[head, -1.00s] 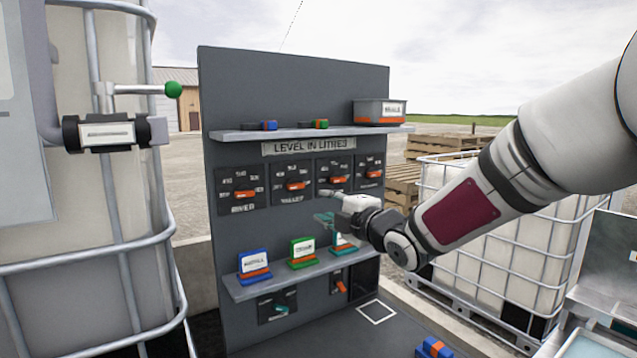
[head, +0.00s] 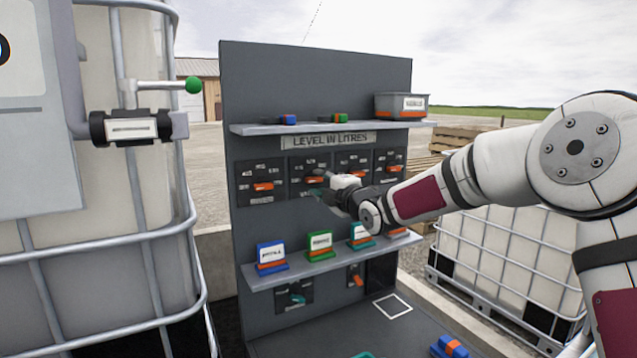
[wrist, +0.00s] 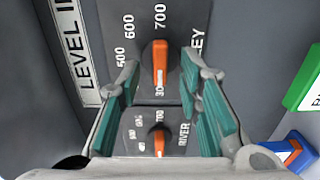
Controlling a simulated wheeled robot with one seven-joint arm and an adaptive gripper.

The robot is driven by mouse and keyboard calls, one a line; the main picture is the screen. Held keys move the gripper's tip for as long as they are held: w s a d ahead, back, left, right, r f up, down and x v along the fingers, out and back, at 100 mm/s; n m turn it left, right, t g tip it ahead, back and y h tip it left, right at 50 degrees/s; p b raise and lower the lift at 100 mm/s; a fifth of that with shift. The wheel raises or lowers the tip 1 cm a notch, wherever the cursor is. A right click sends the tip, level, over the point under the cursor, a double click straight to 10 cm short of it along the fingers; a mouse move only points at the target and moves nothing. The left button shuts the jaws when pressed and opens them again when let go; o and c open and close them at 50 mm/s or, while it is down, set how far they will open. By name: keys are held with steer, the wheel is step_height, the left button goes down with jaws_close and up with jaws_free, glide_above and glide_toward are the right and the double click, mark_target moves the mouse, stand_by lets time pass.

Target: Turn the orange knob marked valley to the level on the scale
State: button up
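The orange valley knob (wrist: 160,62) sits on a dark dial plate (wrist: 185,18) whose name shows only as "LEY" in the wrist view. Its scale shows 500, 600 and 700, with another number partly hidden at the knob's lower end. The knob's long side runs up and down in the wrist view. In the head view, the knob (head: 312,180) is partly covered by my gripper (head: 325,183). My gripper is open in the wrist view (wrist: 160,76), with teal fingers on either side of the knob. I cannot tell whether they touch it.
The river knob (wrist: 159,142) is nearby, seen between the fingers. Two more dials stand right of valley. Above is the "LEVEL IN LITRES" sign (head: 327,140) and a shelf (head: 260,130). Below, a shelf (head: 290,280) bears several coloured card holders; their cards are too small to read.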

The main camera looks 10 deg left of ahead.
steer(key=shift+x, duration=0.85)
jaws_close()
